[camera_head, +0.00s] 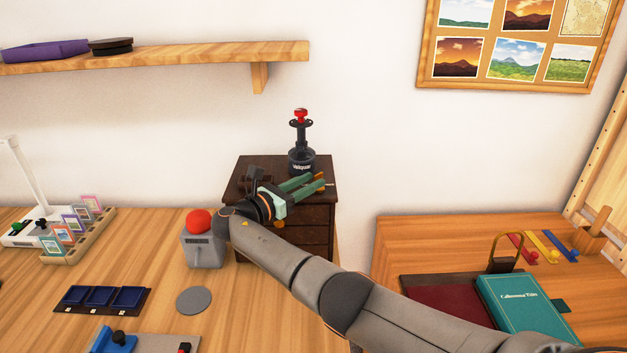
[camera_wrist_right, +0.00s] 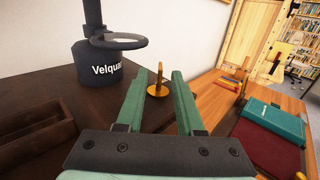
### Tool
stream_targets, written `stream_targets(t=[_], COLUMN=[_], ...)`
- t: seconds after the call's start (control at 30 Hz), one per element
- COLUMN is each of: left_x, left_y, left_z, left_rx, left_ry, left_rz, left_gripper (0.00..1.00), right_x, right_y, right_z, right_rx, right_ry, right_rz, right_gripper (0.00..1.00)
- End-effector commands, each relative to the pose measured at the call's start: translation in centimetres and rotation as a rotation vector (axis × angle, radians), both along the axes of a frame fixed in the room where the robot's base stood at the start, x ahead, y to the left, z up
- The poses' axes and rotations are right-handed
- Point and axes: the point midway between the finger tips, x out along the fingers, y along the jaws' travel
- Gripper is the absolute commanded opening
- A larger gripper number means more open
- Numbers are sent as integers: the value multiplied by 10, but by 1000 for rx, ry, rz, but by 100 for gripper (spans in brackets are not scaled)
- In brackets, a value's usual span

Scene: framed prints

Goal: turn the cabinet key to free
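The dark brown cabinet (camera_head: 318,232) with drawers stands against the wall in the head view. Its dark top (camera_wrist_right: 30,98) fills the left of the right wrist view. A small gold key-like piece (camera_wrist_right: 157,90), with an upright part on a round base, shows between the fingertips near the cabinet's edge. My right gripper (camera_head: 322,183) reaches over the cabinet top, and its green fingers (camera_wrist_right: 159,75) are apart, one on each side of the gold piece. I see no contact. The arm hides part of the cabinet front. My left gripper is not in view.
A black stand with a red knob (camera_head: 301,116) rises from the cabinet top behind the gripper. A grey box with a red button (camera_head: 199,220) stands left of the cabinet. A teal book (camera_head: 522,308) lies on the right-hand table. A shelf (camera_head: 170,58) hangs above.

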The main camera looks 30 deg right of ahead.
Motion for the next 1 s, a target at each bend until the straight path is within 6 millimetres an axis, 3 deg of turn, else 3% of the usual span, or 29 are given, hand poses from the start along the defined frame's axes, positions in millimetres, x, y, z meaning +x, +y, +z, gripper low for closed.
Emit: stream_targets(t=[0.3,0.5,1.0], left_x=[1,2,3], left_y=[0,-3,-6], left_z=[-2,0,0], left_rx=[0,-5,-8], left_ry=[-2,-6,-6], left_rz=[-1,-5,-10], left_gripper=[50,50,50], right_x=[-15,-21,-24], right_y=[68,96,105], right_z=[-1,0,1], right_rx=[1,-1,-1], right_ry=[0,0,0], right_rz=[3,0,-1], right_gripper=[36,36,36])
